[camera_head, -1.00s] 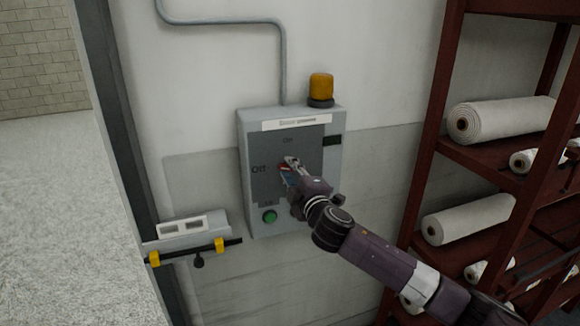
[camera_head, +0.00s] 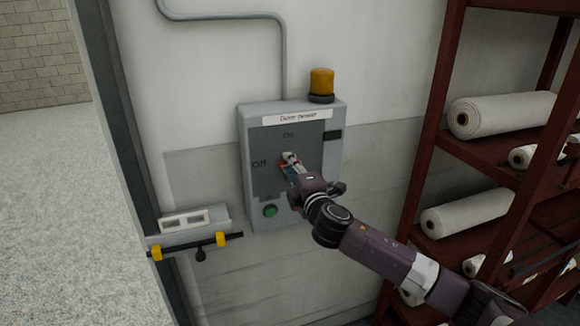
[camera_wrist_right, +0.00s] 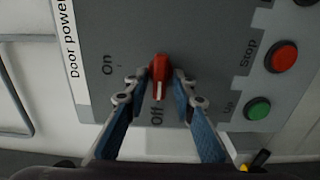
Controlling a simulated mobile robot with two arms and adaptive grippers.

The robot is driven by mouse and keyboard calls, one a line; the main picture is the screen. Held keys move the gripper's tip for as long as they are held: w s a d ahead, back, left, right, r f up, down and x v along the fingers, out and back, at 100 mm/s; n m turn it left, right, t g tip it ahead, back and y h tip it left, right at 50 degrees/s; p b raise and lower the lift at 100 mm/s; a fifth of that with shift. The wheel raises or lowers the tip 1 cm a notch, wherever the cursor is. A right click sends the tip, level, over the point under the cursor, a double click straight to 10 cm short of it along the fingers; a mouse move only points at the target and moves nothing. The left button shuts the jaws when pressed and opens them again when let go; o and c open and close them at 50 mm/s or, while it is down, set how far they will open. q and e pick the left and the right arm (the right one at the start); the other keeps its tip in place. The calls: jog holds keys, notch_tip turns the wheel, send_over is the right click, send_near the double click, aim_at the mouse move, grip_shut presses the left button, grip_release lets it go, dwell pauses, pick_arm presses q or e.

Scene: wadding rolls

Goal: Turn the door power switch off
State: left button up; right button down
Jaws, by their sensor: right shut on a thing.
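The door power switch is a red rotary knob (camera_wrist_right: 159,68) on a grey control box (camera_head: 255,190). In the right wrist view its white mark points down toward the "Off" label (camera_wrist_right: 157,114); the "On" label (camera_wrist_right: 107,65) is to its left. My right gripper (camera_head: 288,161) is at the box's front panel, with its fingers mostly covering the knob in the head view. In the right wrist view its blue-padded fingers (camera_wrist_right: 160,84) stand on both sides of the knob, shut on it. My left gripper is not in view.
A green button (camera_head: 270,211) is at the box's lower left; a red stop button (camera_wrist_right: 284,57) shows in the wrist view. An amber lamp (camera_head: 321,82) tops the box. A red-brown shelf (camera_head: 480,155) with white rolls (camera_head: 500,117) stands at right.

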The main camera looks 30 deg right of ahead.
jog(key=shift+f, duration=0.1)
jog(key=c, duration=1.9)
grip_release()
jog(key=shift+c, duration=0.2)
jog(key=shift+s, duration=0.1)
jog(key=v, duration=1.2)
